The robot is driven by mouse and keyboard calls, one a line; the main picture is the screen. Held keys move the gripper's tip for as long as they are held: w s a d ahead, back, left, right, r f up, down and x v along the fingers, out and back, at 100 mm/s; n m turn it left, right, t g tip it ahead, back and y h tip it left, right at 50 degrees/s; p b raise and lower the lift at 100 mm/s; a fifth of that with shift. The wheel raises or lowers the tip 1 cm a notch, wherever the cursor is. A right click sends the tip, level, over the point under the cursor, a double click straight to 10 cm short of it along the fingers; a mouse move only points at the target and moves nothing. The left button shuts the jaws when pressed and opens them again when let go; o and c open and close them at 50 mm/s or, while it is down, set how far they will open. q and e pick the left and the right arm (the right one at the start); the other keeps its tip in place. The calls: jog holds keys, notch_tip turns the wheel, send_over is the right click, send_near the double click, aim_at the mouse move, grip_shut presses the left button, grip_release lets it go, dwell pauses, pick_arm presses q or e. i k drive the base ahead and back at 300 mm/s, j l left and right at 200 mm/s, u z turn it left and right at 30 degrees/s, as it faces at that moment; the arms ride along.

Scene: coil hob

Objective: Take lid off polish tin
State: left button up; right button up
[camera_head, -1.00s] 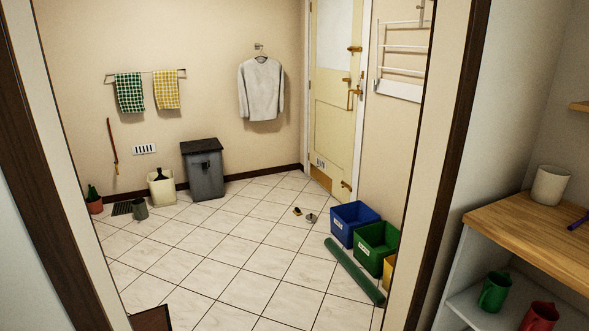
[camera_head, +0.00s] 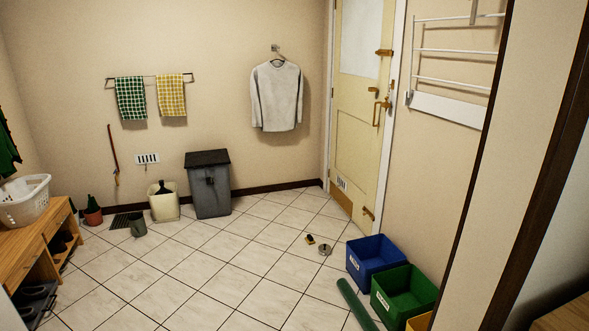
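A small round metallic tin (camera_head: 325,250), which looks like the polish tin, lies on the tiled floor in front of the door. It is too small to tell whether its lid is on. A small dark and yellow object (camera_head: 310,239), perhaps a brush, lies just left of it. Neither of my grippers shows in the head view.
Blue (camera_head: 374,259) and green (camera_head: 405,292) crates stand along the right wall, with a green roll (camera_head: 356,304) beside them. A wooden bench (camera_head: 25,245) with a laundry basket (camera_head: 24,201) is at left. A grey bin (camera_head: 208,184) stands by the back wall. The middle floor is clear.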

aim_at(323, 248)
jog(key=i+l+u, duration=0.1)
jog(key=i+u, duration=0.25)
jog(key=i, duration=1.5)
